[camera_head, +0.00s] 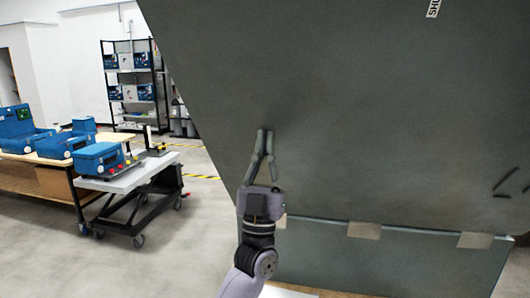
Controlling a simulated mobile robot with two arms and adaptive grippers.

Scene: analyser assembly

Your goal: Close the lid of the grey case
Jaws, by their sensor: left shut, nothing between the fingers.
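The grey case's lid (340,110) is a large grey-green panel that fills most of the right side of the view. It stands open, raised above the case body (400,262), of which a lower panel shows at the bottom right. Tan hinge-like tabs (364,230) lie along the seam between them. My left gripper (265,132) points up in front of the lid, its fingers shut and empty. I cannot tell whether the fingertips touch the lid. My right gripper is not in view. The inside of the case is hidden.
At the left, a wooden table (40,182) and a wheeled cart (140,178) carry blue devices (98,158). A dark shelf rack (130,75) stands behind. Open grey floor (165,250) lies between the cart and my left arm.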

